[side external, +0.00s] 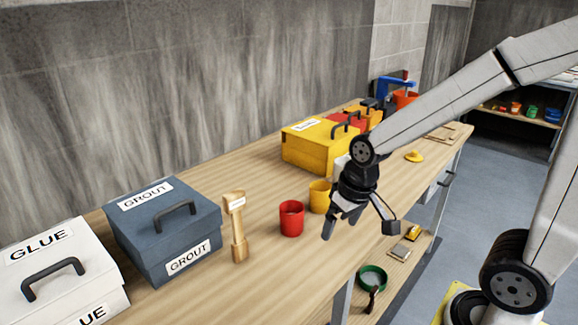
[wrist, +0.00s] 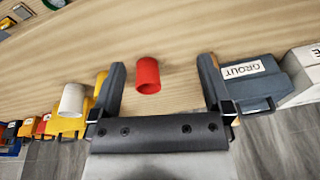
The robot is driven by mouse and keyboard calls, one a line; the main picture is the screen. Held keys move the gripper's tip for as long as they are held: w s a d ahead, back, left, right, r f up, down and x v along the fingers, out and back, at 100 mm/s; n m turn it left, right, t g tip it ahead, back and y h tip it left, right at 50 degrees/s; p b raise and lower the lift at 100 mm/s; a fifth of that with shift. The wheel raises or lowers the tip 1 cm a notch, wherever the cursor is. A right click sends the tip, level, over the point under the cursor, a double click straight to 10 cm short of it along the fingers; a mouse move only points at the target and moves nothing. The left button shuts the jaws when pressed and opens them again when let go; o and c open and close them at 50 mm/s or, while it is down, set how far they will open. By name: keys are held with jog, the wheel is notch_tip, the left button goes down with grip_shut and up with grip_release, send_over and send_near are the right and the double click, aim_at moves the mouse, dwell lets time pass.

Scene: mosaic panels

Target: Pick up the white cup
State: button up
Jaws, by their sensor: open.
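The white cup (wrist: 72,100) shows in the wrist view at the left, outside my left finger and in front of a yellow box. In the side external view it is mostly hidden behind my wrist; only a pale edge (side external: 339,168) shows. My gripper (side external: 358,228) is open and empty, pointing down near the bench's front edge. In the wrist view the red cup (wrist: 148,75) appears between the fingers of my gripper (wrist: 160,68), beyond them and not held. The yellow cup (side external: 319,196) stands close behind my gripper.
The red cup (side external: 291,218) and a wooden mallet (side external: 237,228) stand left of my gripper. A blue GROUT box (side external: 163,228) and white GLUE box (side external: 58,280) are farther left. A yellow box (side external: 308,150) stands behind. The bench (side external: 262,190) has bare wood between them.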

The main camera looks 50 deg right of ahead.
jog(key=w+d+m+t+y, duration=0.3)
jog(key=w+d+m+y, duration=0.2)
jog(key=w+d+m, duration=1.1)
jog(key=s+d+m+t+h, duration=0.15)
jog(key=d+m+t, duration=0.65)
jog(key=d+m, duration=1.05)
jog(key=d+f+n, duration=0.1)
jog(key=f, duration=0.3)
jog(key=d+f+n, duration=0.1)
jog(key=f+n, duration=0.1)
jog(key=f, duration=0.2)
jog(key=d+f+n, duration=0.1)
jog(key=d+f, duration=0.1)
jog(key=f, duration=0.2)
jog(key=shift+s+d+f+n, duration=0.1)
jog(key=shift+s+f+n, duration=0.15)
jog(key=shift+f, duration=0.15)
jog(key=shift+x, duration=1.35)
jog(key=shift+w, duration=0.1)
jog(key=shift+x, duration=2.5)
jog(key=shift+f, duration=0.1)
